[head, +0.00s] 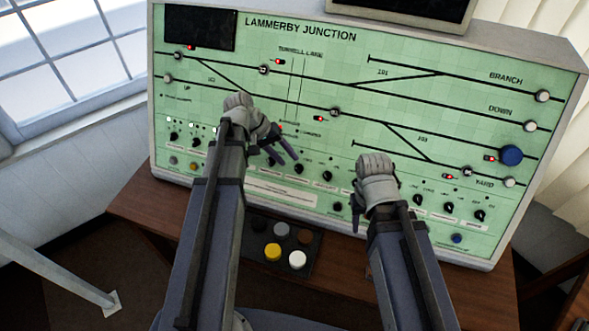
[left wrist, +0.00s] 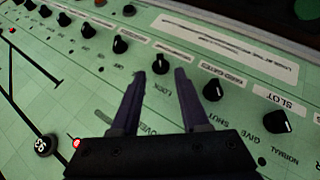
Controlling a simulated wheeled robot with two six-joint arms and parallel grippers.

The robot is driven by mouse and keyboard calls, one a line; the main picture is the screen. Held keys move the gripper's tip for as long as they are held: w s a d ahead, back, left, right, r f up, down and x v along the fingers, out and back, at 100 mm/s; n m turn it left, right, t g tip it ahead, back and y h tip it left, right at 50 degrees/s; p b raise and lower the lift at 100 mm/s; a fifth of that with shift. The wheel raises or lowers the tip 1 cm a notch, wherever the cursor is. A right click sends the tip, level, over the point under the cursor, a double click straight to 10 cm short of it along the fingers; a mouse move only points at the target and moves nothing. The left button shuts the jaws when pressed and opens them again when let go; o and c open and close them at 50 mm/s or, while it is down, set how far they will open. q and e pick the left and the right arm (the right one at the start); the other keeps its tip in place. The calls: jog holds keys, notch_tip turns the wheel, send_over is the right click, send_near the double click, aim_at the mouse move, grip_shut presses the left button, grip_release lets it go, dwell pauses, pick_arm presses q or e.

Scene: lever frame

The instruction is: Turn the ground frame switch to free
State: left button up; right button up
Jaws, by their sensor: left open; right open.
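A black rotary knob (left wrist: 160,64) with the word LOCK beside it stands on the green panel. It is between the two fingers of my left gripper (left wrist: 160,74) in the left wrist view, with gaps on both sides. Its white name plate is too small to read, and which way its pointer faces is unclear. In the head view my left gripper (head: 281,155) is open at the panel's lower middle and covers this part of the knob row. My right gripper (head: 357,210) is open and empty in front of the panel's lower part, farther right.
The signal panel (head: 330,45) stands on a brown desk (head: 150,225). Neighbouring knobs are close: one by SHUT (left wrist: 213,90), one by the SLOT plate (left wrist: 277,122), and one on the other side (left wrist: 120,44). A dark box with coloured buttons (head: 272,252) sits below.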

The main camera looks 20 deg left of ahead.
aim_at(296, 168)
pick_arm(q)
jog(key=b+x, duration=0.3)
jog(key=x, duration=0.1)
jog(key=shift+f, duration=0.15)
jog(key=shift+w+d+f+b, duration=0.1)
jog(key=shift+d+f+b, duration=0.2)
jog(key=shift+f+b, duration=0.15)
jog(key=shift+r, duration=0.1)
grip_shut()
